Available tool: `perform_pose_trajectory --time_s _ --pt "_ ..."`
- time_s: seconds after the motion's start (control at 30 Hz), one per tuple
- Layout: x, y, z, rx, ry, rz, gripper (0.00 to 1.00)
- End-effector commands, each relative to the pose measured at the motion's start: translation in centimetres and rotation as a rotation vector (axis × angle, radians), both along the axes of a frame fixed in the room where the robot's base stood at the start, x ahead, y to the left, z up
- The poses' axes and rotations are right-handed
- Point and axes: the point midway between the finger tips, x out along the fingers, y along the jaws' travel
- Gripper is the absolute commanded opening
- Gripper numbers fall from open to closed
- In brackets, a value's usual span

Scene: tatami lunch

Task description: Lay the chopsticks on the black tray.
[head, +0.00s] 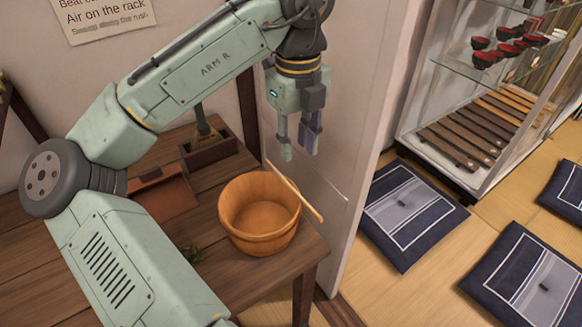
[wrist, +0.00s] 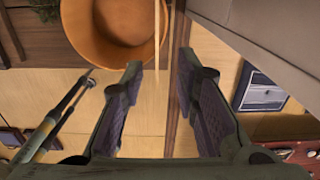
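The pale wooden chopsticks (head: 297,192) lie slanted across the right side of the round wooden tub (head: 240,243) and stick out past its rim. In the wrist view, they show as thin pale lines (wrist: 157,40) beside the tub (wrist: 115,58). My gripper (head: 299,148) hangs pointing down above the chopsticks, open and empty. In the wrist view, the chopsticks' line falls between the spread fingertips (wrist: 160,68), with no visible contact. I cannot make out a black tray in either view.
The tub stands near the right corner of a dark wooden table (head: 295,262). A dark box (head: 209,150) and a brown board-like item (head: 165,198) are behind and left. A pale wall panel (head: 330,185) stands close right. Floor cushions (head: 413,215) and a glass cabinet (head: 460,85) lie farther right.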

Motion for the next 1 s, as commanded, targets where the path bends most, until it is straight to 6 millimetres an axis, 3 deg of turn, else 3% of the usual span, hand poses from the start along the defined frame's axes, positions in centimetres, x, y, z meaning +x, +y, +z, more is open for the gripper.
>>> perform_pose_trajectory --time_s 0.3,0.57,0.8,1.0 --pt "-0.2 0.2 -4.3 0.006 0.009 -0.002 0.28" --pt "-0.2 0.3 -6.4 0.005 0.008 -0.002 0.28" --pt "-0.2 0.4 -9.9 0.005 0.007 -0.003 0.28" --pt "-0.2 0.3 -10.8 0.003 0.006 -0.003 0.28"
